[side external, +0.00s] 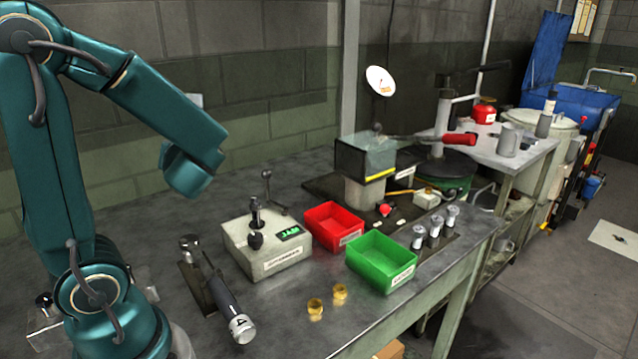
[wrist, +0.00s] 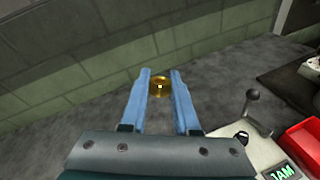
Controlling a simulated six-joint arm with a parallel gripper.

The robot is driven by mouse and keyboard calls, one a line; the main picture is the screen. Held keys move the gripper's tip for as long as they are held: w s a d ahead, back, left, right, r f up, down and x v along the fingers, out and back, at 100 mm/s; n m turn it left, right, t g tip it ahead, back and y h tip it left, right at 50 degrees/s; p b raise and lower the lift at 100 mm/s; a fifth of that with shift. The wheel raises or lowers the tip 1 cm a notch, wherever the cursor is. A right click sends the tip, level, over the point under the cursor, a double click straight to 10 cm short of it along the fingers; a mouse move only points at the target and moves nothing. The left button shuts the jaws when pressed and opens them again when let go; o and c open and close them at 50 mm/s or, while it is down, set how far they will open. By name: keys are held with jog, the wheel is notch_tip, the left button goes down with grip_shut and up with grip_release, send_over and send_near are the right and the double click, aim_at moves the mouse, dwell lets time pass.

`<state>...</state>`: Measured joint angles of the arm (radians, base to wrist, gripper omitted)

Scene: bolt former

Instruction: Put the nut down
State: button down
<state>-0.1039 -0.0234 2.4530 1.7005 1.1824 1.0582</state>
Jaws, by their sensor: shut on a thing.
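A brass-coloured nut (wrist: 159,88) shows between the blue fingertips of my gripper (wrist: 160,76) in the wrist view. My gripper is shut on it and holds it up, with the grey bench and the block wall behind. In the side external view my gripper and this nut are hidden or too unclear to pick out behind my raised arm. Two other brass nuts, one (side external: 315,308) and another (side external: 339,293), stand apart on the bench near its front edge.
A red bin (side external: 333,227) and a green bin (side external: 381,262) sit mid-bench. Left of them is a pale box (side external: 266,245) with levers and a green display. A dark cylindrical tool (side external: 228,310) lies at the front. The bench (side external: 160,235) is clear towards the wall.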

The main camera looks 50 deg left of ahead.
jog(key=w+d+m+t+h, duration=0.35)
jog(key=w+m+t, duration=0.35)
jog(key=w, duration=0.8)
jog(key=shift+w+d+f+m+t+h, duration=0.3)
jog(key=shift+w+d+f+h, duration=0.25)
jog(key=shift+w+d+f, duration=1.75)
jog(key=shift+w+d+f+m+t+h, duration=0.25)
jog(key=shift+w+d+f+t+h, duration=0.25)
jog(key=shift+w+d+f, duration=1.75)
jog(key=shift+w+d+f+m+t+h, duration=0.45)
jog(key=shift+w+d+f, duration=0.95)
jog(key=shift+f, duration=1.7)
jog(key=shift+w+a+f, duration=0.25)
jog(key=shift+a, duration=0.1)
jog(key=shift+f, duration=0.35)
